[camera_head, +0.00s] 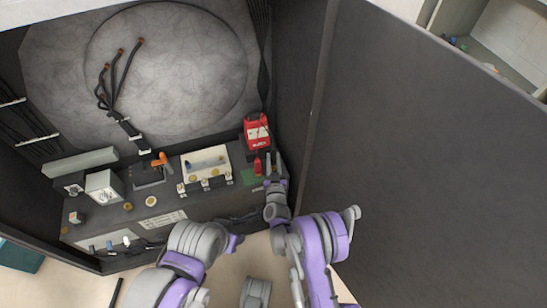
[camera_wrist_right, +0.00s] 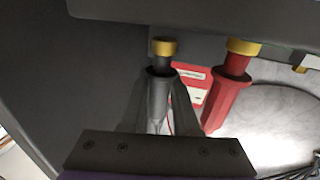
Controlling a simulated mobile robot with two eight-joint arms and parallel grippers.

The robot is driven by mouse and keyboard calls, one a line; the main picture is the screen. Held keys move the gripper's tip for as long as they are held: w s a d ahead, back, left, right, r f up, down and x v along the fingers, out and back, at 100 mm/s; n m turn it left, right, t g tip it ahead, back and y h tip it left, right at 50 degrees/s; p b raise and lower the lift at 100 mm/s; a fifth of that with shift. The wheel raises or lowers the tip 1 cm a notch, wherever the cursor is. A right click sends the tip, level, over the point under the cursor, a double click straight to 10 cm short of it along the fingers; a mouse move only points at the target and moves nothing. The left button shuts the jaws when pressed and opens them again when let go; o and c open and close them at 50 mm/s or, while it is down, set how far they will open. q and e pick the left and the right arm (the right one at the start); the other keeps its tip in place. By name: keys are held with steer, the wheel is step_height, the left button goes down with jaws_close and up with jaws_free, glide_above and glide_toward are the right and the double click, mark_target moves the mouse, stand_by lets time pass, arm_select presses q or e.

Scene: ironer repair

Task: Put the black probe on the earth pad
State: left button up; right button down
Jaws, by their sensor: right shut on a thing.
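My right gripper (camera_head: 272,166) is at the right end of the dark bench, beside the red probe (camera_head: 257,166). In the right wrist view its fingers (camera_wrist_right: 165,100) are shut around the black probe (camera_wrist_right: 158,88). A gold collar at the black probe's far end lies against a dark bar. The red probe (camera_wrist_right: 230,90) stands just right of it, apart from my fingers, with a similar collar. Round brass discs (camera_head: 151,201) show on the bench; I cannot tell which one is the earth pad. My left arm shows low in the head view, but its gripper is not clearly in view.
A red meter (camera_head: 257,132) stands behind the probes, and a green patch (camera_head: 250,176) lies left of my right gripper. A cream panel (camera_head: 206,162), an orange-handled part (camera_head: 160,160) and a white box (camera_head: 104,187) are further left. A tall dark panel (camera_head: 410,150) closes the right side.

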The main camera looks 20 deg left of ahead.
arm_select(q)
steer(key=shift+f+b, duration=0.45)
steer(key=shift+f, duration=0.05)
arm_select(e)
steer(key=shift+f, duration=0.6)
steer(key=c, duration=0.6)
jaws_free()
arm_select(q)
steer(key=shift+f, duration=0.1)
arm_select(e)
steer(key=shift+s, duration=0.1)
